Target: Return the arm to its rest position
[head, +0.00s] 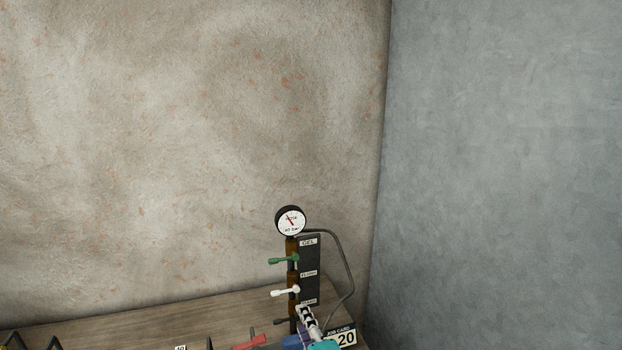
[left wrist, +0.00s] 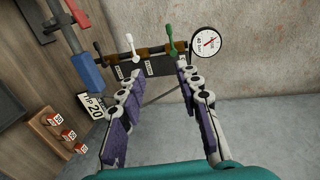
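My left gripper (head: 306,314) shows at the bottom of the head view, in front of the lower part of the valve panel. In the left wrist view its two fingers (left wrist: 160,78) stand wide apart with nothing between them. Beyond them is the dark valve panel (head: 308,262) with a green lever (head: 284,260), a white lever (head: 286,292) and a dark lever (left wrist: 98,47). I cannot tell whether a fingertip touches the panel. My right gripper is not in view.
A round gauge (head: 291,221) tops the panel, and a dark hose (head: 349,270) curves down beside it. A job card reading 20 (head: 346,338) stands close to the gripper. A wooden rack (left wrist: 45,128) holds red numbered blocks. Walls rise behind.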

